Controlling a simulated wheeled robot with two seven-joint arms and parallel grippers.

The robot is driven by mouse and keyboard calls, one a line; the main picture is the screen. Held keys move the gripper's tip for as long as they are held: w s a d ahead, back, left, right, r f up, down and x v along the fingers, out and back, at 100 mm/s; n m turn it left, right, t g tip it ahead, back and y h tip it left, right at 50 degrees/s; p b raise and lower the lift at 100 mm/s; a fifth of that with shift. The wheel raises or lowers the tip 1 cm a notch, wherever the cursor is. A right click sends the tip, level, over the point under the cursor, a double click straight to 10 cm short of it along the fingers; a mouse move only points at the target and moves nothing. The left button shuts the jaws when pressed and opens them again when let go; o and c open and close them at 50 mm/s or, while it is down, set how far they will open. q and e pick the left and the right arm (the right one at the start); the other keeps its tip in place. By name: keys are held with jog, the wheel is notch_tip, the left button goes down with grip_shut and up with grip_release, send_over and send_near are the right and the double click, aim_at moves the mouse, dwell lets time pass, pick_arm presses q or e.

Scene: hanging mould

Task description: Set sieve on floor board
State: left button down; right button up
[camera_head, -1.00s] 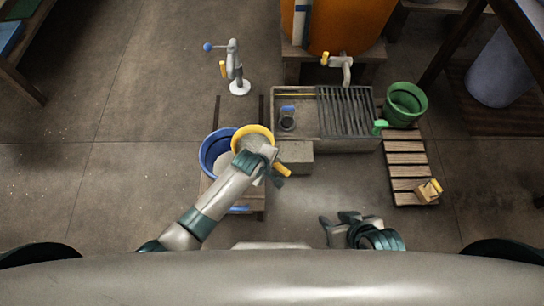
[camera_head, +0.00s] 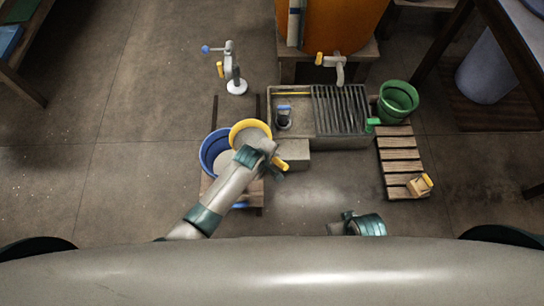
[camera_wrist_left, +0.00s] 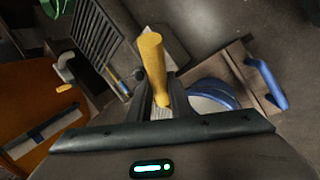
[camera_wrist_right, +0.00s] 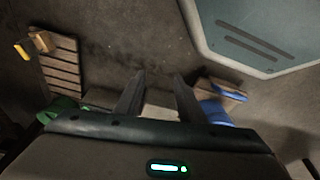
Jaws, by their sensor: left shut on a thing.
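The sieve has a yellow rim (camera_head: 248,123) and a yellow handle (camera_head: 282,165). It overlaps the right side of the blue bucket (camera_head: 207,153) in the head view; I cannot tell if they touch. My left gripper (camera_head: 266,157) is shut on the sieve. In the left wrist view the handle (camera_wrist_left: 153,62) stands up between the fingers (camera_wrist_left: 160,98), and the rim is not clear. A slatted wooden board (camera_head: 400,167) lies on the floor at right. My right gripper (camera_wrist_right: 158,85) is open and empty; in the head view my body partly hides it.
A grey trough (camera_head: 296,132) with a grate (camera_head: 340,108) stands between bucket and board. A wooden stand (camera_head: 252,200) is under the blue bucket.

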pick_arm(q)
jog(key=shift+r, duration=0.1)
pick_arm(e)
jog(key=shift+f, duration=0.3)
